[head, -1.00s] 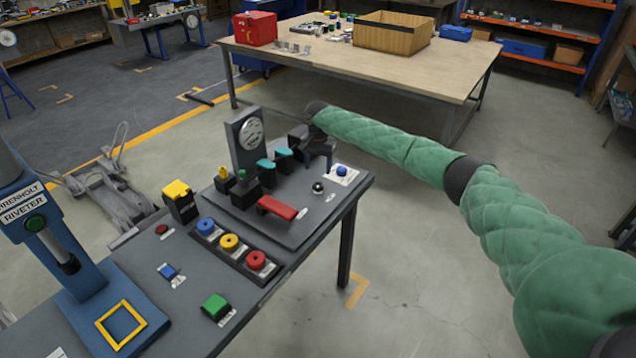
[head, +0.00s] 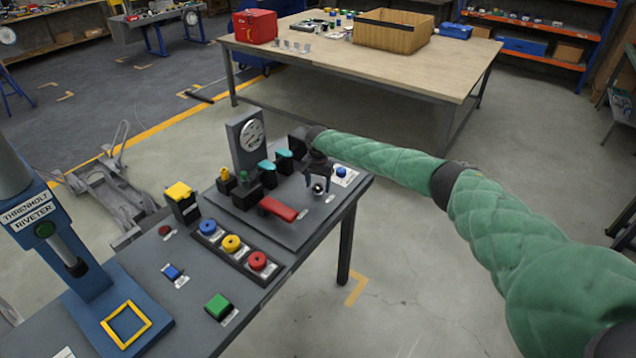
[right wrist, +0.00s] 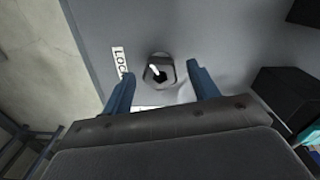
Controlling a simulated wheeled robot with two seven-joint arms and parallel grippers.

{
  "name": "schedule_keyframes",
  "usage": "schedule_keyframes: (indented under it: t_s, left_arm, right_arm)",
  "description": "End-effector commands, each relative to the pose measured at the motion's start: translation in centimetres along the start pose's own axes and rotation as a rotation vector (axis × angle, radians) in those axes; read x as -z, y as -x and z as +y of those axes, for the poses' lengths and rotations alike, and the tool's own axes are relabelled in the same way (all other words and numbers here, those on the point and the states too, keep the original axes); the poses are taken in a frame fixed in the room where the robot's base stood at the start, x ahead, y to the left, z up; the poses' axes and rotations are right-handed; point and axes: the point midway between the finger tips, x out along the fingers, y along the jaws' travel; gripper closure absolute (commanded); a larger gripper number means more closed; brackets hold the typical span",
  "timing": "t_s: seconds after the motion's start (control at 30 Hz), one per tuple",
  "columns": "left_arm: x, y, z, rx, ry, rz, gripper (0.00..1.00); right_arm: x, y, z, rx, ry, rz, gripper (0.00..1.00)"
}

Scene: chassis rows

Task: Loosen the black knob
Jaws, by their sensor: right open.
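The black knob (head: 319,188) sits on the raised dark panel (head: 290,236) near its right edge, below the blue button in the head view. In the right wrist view the knob (right wrist: 160,77) is dark, with a white mark on top. My right gripper (head: 319,181) is open just above the knob and partly covers it in the head view. In the right wrist view its two blue fingers (right wrist: 161,62) stand on either side of the knob, apart from it. A white label starting "LOC" (right wrist: 119,62) lies beside the knob. My left gripper is out of view.
A red lever (head: 277,209), a dial gauge (head: 251,135) and teal-topped parts (head: 284,154) stand left of the gripper. The blue button (head: 341,172) is close on the right. Blue, yellow and red round buttons (head: 231,243) line the front.

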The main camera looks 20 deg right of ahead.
Motion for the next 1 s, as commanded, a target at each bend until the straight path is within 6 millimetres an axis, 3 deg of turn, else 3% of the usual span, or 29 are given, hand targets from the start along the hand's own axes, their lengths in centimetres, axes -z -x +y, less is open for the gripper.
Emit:
schedule_keyframes:
  t_s: [0.17, 0.4, 0.77, 1.0]
  left_arm:
    - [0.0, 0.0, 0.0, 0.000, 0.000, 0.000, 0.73]
    - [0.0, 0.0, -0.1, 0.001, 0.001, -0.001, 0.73]
    - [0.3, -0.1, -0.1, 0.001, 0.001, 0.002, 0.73]
    - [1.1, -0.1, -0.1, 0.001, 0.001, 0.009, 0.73]
  right_arm:
    - [0.0, 0.0, 0.0, 0.000, 0.000, 0.000, 0.40]
    - [0.0, 0.0, 0.0, 0.000, 0.000, 0.000, 0.85]
    - [0.0, -0.1, 0.0, 0.000, 0.049, 0.000, 0.85]
    - [-0.1, -0.2, 0.0, 0.002, 0.199, -0.002, 0.85]
